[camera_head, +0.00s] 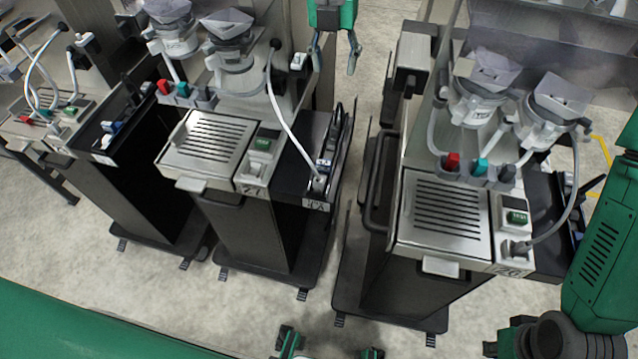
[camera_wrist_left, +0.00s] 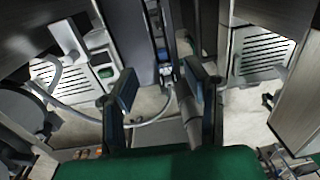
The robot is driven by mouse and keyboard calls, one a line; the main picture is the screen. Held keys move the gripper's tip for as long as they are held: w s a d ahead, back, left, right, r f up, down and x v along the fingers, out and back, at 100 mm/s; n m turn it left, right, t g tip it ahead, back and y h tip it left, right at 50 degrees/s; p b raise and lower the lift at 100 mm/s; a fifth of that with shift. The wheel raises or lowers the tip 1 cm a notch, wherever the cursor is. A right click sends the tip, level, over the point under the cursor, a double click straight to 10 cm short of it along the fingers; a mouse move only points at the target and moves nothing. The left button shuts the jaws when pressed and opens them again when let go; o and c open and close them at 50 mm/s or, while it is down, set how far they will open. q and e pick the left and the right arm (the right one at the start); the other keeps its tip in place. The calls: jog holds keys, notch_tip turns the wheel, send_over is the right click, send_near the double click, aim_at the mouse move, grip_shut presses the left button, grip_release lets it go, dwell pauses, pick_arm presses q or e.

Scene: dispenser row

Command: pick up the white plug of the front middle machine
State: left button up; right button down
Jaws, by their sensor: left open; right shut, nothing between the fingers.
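The front middle machine (camera_head: 212,140) has a slotted top and a green display. Its white cable runs from the upper part down to the white plug (camera_head: 318,184), at the front end of the black side tray (camera_head: 325,150). The plug seems to show small between my fingers in the left wrist view (camera_wrist_left: 167,72), beyond the fingertips. My left gripper (camera_head: 330,353) is open and empty at the bottom edge of the head view, apart from the plug. My right gripper (camera_head: 508,338) is only partly in view at the bottom right, shut and empty, away from the plug.
Another machine (camera_head: 447,210) with its own cable stands to the right, and one (camera_head: 50,125) to the left. A narrow floor gap (camera_head: 345,215) lies between the middle and right machines. A green two-fingered part (camera_head: 334,25) hangs at the top. The front floor is clear.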

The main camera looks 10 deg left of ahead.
pick_arm(q)
jog(key=s+f+b, duration=0.4)
jog(key=s+b, duration=0.3)
jog(key=s, duration=0.6)
send_over(319, 179)
jog(key=shift+y, duration=0.3)
notch_tip(319, 179, down, 8)
jog(key=shift+d, duration=0.1)
jog(key=shift+f, duration=3.05)
jog(key=c, duration=0.9)
